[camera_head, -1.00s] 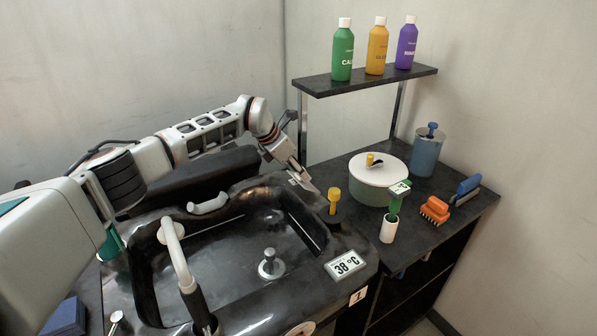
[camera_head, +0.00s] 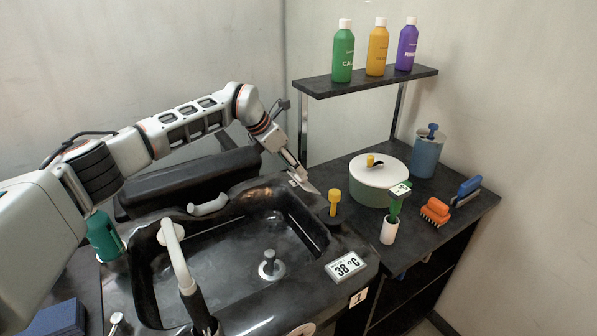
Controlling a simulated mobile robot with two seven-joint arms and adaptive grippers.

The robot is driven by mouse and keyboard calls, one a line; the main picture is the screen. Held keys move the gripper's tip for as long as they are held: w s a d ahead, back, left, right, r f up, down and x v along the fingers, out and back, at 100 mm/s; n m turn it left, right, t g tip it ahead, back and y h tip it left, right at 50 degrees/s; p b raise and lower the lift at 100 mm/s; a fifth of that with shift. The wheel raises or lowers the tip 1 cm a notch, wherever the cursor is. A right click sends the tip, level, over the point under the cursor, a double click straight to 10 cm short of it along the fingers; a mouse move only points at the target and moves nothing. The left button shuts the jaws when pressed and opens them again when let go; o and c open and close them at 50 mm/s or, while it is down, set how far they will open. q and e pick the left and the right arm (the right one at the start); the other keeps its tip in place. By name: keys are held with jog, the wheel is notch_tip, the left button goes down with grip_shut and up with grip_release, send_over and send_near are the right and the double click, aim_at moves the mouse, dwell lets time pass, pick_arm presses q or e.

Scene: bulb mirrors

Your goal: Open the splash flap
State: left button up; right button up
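A long black panel (camera_head: 175,187) lies along the back edge of the black sink basin (camera_head: 215,262). It may be the splash flap, but I cannot tell for sure. My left arm passes above it and hides part of its far side. My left gripper (camera_head: 303,183) points down at the basin's far right corner, to the right of the panel's end. Its fingers are small in view. I cannot tell whether they are open or touching the rim. My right gripper is not in view.
A yellow knob (camera_head: 334,201) stands on the rim just right of my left gripper. A grey handle (camera_head: 208,205) is on the back rim. A white-lidded pot (camera_head: 377,172) and brushes stand on the right counter. A bottle shelf (camera_head: 365,80) rises behind.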

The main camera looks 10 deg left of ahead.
pick_arm(q)
jog(key=v, duration=0.7)
jog(key=shift+r, duration=0.2)
jog(key=shift+s, duration=0.1)
